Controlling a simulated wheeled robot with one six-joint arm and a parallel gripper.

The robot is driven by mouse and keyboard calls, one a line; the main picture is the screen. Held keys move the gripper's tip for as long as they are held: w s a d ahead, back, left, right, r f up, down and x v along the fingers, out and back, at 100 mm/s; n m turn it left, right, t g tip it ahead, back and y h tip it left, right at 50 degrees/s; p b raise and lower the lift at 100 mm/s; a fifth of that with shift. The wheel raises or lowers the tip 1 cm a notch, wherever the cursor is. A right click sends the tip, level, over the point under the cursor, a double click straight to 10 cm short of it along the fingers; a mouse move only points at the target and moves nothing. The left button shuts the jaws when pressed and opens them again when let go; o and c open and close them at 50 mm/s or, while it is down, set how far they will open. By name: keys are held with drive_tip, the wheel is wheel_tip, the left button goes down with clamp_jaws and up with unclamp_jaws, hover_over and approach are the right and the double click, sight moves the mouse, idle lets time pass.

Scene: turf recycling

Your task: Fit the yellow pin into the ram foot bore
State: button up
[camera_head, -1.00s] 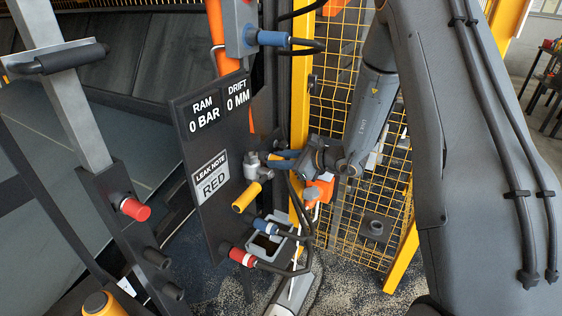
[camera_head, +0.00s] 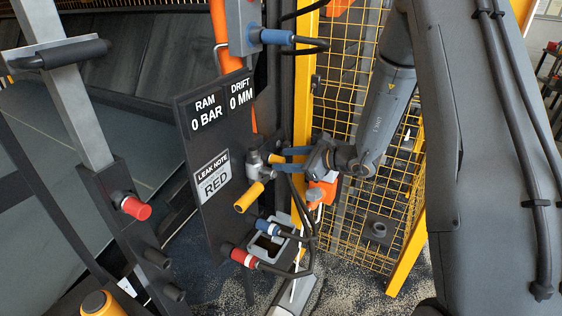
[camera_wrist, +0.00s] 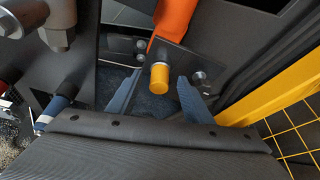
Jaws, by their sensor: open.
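The yellow pin (camera_wrist: 160,78) sticks out from a dark plate (camera_wrist: 188,62) below the orange ram (camera_wrist: 175,18) in the wrist view. My gripper (camera_wrist: 158,80) is open, with one blue finger on either side of the pin and visible gaps between. The pin's inner end and the bore are hidden. In the head view my gripper (camera_head: 276,161) reaches left behind the valve, at the edge of the gauge panel. The orange ram (camera_head: 226,45) shows above there.
The gauge panel (camera_head: 226,165) carries a valve with a yellow handle (camera_head: 248,197) close to my fingers. Blue and red hose couplings (camera_head: 237,256) and dark hoses hang below. A yellow mesh fence (camera_head: 340,100) stands behind. A red knob (camera_head: 135,208) is at left.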

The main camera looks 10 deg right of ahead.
drive_tip(key=v, duration=0.5)
drive_tip(key=shift+b, duration=0.4)
drive_tip(key=shift+a, duration=0.15)
drive_tip(key=s+a+f+n+g+h, duration=0.1)
drive_tip(key=s+a+n+g, duration=0.3)
drive_tip(key=s, duration=0.5)
drive_tip(key=s+a+n+g+h, duration=0.1)
drive_tip(key=s+n+g, duration=0.4)
drive_tip(key=s+n, duration=0.3)
drive_tip(key=s+d+n+h, duration=0.8)
drive_tip(key=s+d+n, duration=0.1)
drive_tip(key=s+n, duration=0.1)
drive_tip(key=shift+d+r+n+t, duration=0.15)
drive_tip(key=shift+r+n+t, duration=0.15)
drive_tip(key=shift+r+n, duration=0.3)
drive_tip(key=shift+f, duration=0.1)
